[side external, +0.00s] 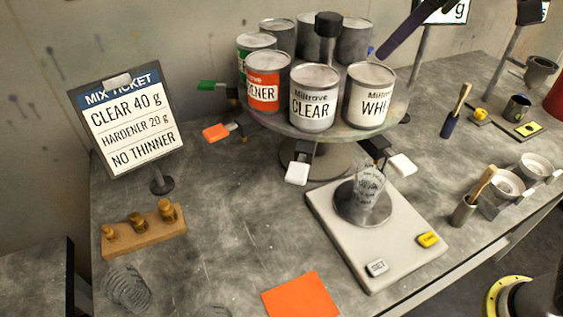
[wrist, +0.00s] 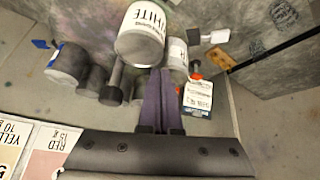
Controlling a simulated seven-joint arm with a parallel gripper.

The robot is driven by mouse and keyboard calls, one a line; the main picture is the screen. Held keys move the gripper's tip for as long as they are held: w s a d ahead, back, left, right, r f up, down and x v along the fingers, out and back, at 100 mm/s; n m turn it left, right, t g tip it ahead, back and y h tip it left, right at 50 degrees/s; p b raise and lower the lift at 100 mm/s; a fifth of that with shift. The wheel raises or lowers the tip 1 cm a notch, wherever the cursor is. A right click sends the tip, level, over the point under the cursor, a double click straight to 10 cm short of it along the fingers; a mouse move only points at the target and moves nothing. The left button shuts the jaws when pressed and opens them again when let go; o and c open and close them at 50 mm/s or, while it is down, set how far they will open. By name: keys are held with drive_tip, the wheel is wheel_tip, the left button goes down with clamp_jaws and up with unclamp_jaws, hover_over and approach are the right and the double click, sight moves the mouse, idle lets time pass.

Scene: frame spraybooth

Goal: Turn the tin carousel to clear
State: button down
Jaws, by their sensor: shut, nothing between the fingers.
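The tin carousel (side external: 270,125) is a round turntable with a black-capped centre post (side external: 326,50). It carries several tins. The CLEAR tin (side external: 313,97) faces front, with the HARDENER tin (side external: 267,82) to its left and the WHITE tin (side external: 368,95) to its right. A green-labelled tin and grey tins stand behind. White levers stick out below CLEAR (side external: 297,173) and WHITE (side external: 402,164). My gripper (side external: 378,53) has its purple fingers shut and empty, close behind the WHITE tin's top. In the wrist view the fingertips (wrist: 155,72) lie beside the WHITE tin (wrist: 142,33); contact is unclear.
A scale (side external: 415,265) with a clear cup (side external: 368,185) stands in front of the carousel, nearest the WHITE side. The mix ticket (side external: 128,120) and a weight block (side external: 143,232) are at left. An orange sheet (side external: 301,296) lies in front. Brushes and small pots are at right.

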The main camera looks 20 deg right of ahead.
drive_tip(key=a+f+n+g, duration=0.1)
drive_tip(key=a+f+n, duration=0.15)
drive_tip(key=a, duration=0.65)
drive_tip(key=a+f+n+g, duration=0.15)
drive_tip(key=a+f, duration=0.25)
drive_tip(key=a, duration=0.5)
wheel_tip(320, 180, down, 9)
drive_tip(key=shift+s+d+f, duration=0.15)
drive_tip(key=shift+s+d, duration=0.15)
drive_tip(key=shift+d, duration=0.15)
